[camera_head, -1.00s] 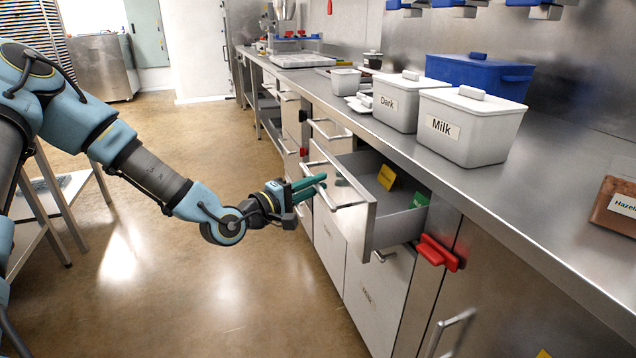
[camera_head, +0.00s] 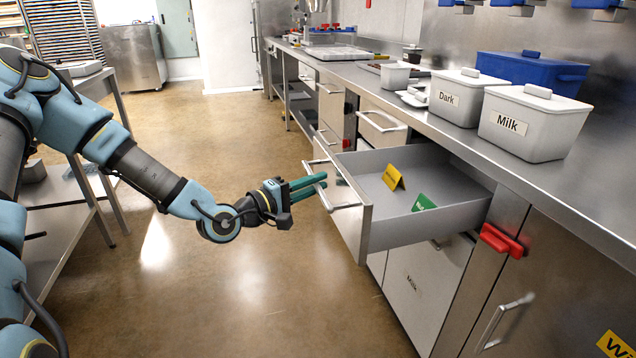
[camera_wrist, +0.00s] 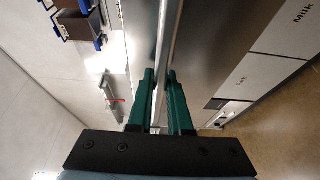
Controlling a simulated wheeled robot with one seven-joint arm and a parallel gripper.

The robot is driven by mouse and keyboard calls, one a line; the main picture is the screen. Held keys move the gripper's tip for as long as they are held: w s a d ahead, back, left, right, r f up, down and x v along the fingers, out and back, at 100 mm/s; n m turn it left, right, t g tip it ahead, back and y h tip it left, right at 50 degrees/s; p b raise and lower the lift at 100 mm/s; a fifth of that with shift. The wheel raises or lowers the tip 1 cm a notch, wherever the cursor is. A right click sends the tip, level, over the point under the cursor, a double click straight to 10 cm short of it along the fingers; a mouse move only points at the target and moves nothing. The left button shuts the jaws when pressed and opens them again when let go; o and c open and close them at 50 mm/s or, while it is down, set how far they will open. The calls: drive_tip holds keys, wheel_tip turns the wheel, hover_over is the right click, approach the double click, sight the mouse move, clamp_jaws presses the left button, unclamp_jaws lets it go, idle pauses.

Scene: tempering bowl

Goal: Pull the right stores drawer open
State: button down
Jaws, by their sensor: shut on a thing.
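The right stores drawer (camera_head: 430,186) stands well out from under the steel counter in the head view. Inside it are a yellow card (camera_head: 394,178) and a green card (camera_head: 424,203), and much of its grey floor is bare. My gripper (camera_head: 318,186) is at the drawer's front, its green fingers shut on the bar handle (camera_head: 335,204). In the wrist view the fingers (camera_wrist: 160,75) lie on both sides of the long metal bar. The exact contact is too small to see.
White bins marked Dark (camera_head: 458,97) and Milk (camera_head: 535,122) stand on the counter (camera_head: 450,130), with a blue bin (camera_head: 530,72) behind. A red latch (camera_head: 501,241) sits on the cabinet right of the drawer. The floor (camera_head: 240,290) in front is clear; a shelf rack stands left.

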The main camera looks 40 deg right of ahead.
drive_tip(key=c, duration=0.8)
unclamp_jaws()
drive_tip(key=shift+c, duration=0.2)
drive_tip(key=shift+a, duration=0.1)
drive_tip(key=a, duration=1)
drive_tip(key=shift+a+b, duration=0.3)
drive_tip(key=shift+b, duration=0.05)
drive_tip(key=shift+s, duration=0.1)
